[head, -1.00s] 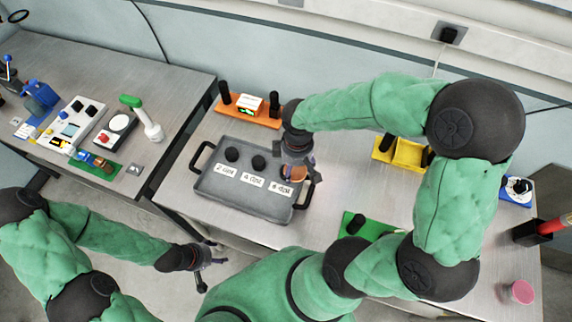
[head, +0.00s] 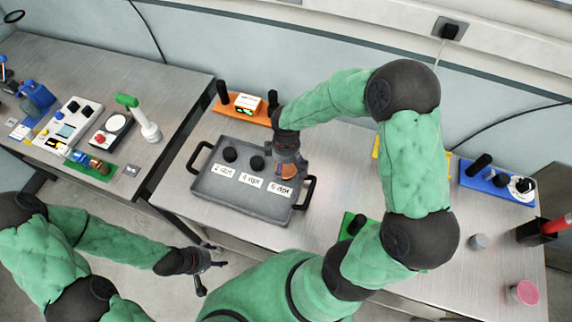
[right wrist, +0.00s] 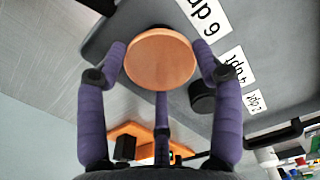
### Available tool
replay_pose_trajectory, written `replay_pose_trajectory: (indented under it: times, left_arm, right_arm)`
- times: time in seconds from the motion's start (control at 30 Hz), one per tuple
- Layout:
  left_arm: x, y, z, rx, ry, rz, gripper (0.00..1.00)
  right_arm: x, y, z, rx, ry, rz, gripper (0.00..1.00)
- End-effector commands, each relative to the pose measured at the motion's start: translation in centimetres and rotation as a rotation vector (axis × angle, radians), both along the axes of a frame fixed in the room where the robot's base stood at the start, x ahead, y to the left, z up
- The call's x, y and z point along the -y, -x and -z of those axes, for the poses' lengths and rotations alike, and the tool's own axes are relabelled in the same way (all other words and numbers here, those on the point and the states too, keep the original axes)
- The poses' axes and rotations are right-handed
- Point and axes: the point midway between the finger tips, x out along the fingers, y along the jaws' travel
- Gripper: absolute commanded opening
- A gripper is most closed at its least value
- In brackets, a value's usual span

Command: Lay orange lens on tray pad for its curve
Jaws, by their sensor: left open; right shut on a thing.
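The orange lens (right wrist: 160,60) is a round disc held between the purple fingers of my right gripper (right wrist: 160,70). In the head view the lens (head: 288,171) shows at the right end of the grey tray (head: 222,197), by the label ending in "dpt" that reads 6 in the wrist view. The pad under the lens is mostly hidden; a dark edge shows behind it in the wrist view. Two black round pads (head: 230,154) are bare over the 2 and 4 dpt labels. Whether the lens touches its pad I cannot tell. My left gripper (head: 212,262) is open and empty, off the table.
An orange block with black posts (head: 247,110) stands behind the tray. A blue block (head: 490,182), a grey knob (head: 478,242) and a pink cup (head: 524,292) are at the right. A green block (head: 349,226) lies near the front edge.

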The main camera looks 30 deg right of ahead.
Motion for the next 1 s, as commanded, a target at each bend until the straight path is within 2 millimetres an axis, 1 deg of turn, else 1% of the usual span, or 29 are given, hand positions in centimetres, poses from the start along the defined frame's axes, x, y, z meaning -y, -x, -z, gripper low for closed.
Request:
replay_pose_trajectory:
  times: [0.13, 0.27, 0.3, 0.37, 0.4, 0.8, 0.87, 1.0]
  left_arm:
    - [0.0, 0.0, 0.0, 0.0, 0.0, 0.0, 0.62]
    - [0.0, 0.0, 0.3, 0.0, 0.0, 0.0, 0.62]
    - [0.0, 0.0, 0.3, 0.0, 0.0, 0.0, 0.62]
    - [0.0, 0.0, 0.2, 0.0, 0.0, 0.0, 0.62]
    - [0.0, 0.0, 0.2, 0.0, 0.0, 0.0, 0.62]
    - [0.0, 0.0, 0.0, 0.0, 0.0, 0.0, 0.62]
    - [0.0, 0.0, -0.2, 0.0, 0.0, 0.0, 0.62]
    - [0.0, 0.0, -0.7, 0.0, 0.0, 0.0, 0.62]
  right_arm:
    - [0.0, 0.0, -0.1, 0.001, 0.0, 0.0, 0.41]
    - [0.0, 0.0, 0.3, 0.001, 0.001, 0.0, 0.41]
    - [0.0, 0.0, 0.3, 0.001, 0.001, 0.0, 0.72]
    - [0.0, 0.0, 0.2, 0.001, 0.001, 0.0, 0.89]
    - [0.0, 0.0, 0.2, 0.001, 0.001, 0.0, 0.91]
    - [0.0, 0.0, -0.1, 0.001, 0.001, 0.0, 0.91]
    - [0.0, -0.1, -0.5, 0.002, 0.001, 0.0, 0.91]
    - [0.0, -0.1, -2.7, 0.004, 0.001, 0.001, 0.91]
